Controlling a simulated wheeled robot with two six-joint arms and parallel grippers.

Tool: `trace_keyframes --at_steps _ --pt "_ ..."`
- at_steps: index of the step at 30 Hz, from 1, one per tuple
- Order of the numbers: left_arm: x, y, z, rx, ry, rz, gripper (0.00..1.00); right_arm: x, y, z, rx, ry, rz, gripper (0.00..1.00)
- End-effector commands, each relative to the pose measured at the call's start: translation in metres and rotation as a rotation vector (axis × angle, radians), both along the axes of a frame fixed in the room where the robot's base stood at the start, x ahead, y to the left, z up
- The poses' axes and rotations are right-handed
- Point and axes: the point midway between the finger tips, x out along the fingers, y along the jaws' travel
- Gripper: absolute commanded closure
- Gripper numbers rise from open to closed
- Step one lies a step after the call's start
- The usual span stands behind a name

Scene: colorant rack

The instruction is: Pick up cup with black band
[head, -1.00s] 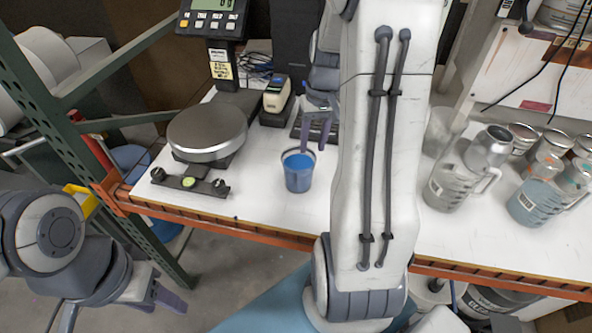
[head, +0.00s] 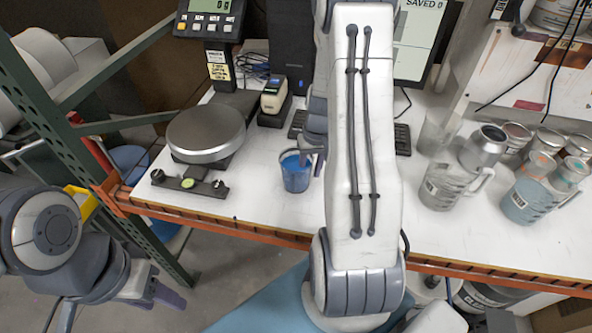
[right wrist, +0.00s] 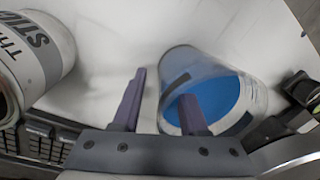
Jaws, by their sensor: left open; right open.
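The cup (head: 296,178) holds blue liquid and stands upright on the white table, right of the scale. In the right wrist view the cup (right wrist: 184,62) shows dark band segments on its clear wall. My right gripper (head: 310,155) is open at the cup, partly hidden by my own arm. In the right wrist view, one finger of the right gripper (right wrist: 162,108) overlaps the cup's blue opening and the other is outside its wall; I cannot tell whether either touches. My left gripper (head: 158,297) is open and empty, low at the left, off the table.
A scale with a round plate (head: 206,132) stands left of the cup. A small device (head: 275,97) and a keyboard (head: 402,139) are behind. Jugs (head: 440,188) and several metal cans stand at the right. A labelled can (right wrist: 38,50) is near the right gripper.

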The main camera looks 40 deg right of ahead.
Motion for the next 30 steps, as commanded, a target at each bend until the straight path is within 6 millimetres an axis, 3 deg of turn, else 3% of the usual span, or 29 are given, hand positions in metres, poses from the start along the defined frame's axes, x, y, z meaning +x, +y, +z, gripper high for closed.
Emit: trace_keyframes --at_steps 4,8,30 --pt "0.0000 0.0000 -0.0003 0.000 0.000 0.000 0.50 0.0000 0.0000 0.0000 0.000 0.000 0.000 0.57" --pt "-0.0001 0.0000 -0.0003 0.000 0.000 0.000 0.50 0.0000 0.0000 0.0002 0.000 0.000 0.000 1.00" --pt "0.0000 0.0000 -0.0002 0.000 0.000 0.000 0.50 0.0002 -0.0001 0.0005 0.000 -0.001 -0.001 1.00"
